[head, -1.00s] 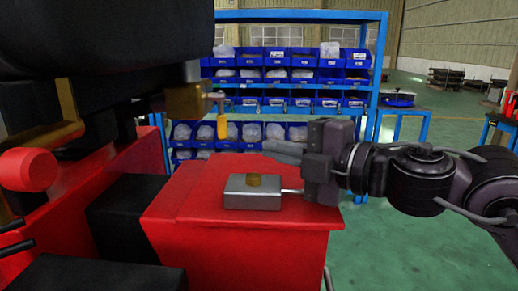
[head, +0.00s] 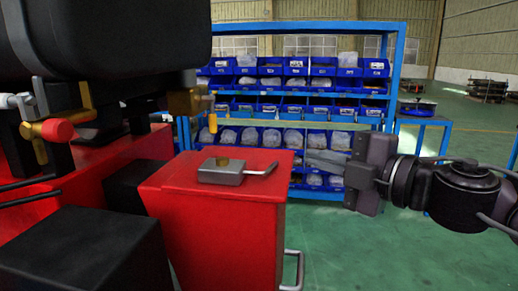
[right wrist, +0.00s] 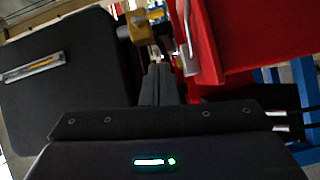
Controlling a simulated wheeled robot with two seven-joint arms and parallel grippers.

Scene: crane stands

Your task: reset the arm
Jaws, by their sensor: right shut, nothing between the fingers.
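My right gripper (head: 328,160) is shut and empty. It is held in the air to the right of the red cabinet (head: 225,225), in front of the blue shelf. In the right wrist view its closed fingers (right wrist: 158,80) point toward the red machine parts. A grey metal block with a handle and a brass knob (head: 221,172) sits on top of the red cabinet, apart from the gripper. It also shows, partly, in the right wrist view (right wrist: 190,50). My left gripper is not in view.
A blue shelf (head: 398,75) with several blue bins stands behind. A red and black machine with a brass fitting (head: 186,101) fills the left side. A black box (head: 85,250) stands at the front left. Green floor (head: 400,255) is clear at the right.

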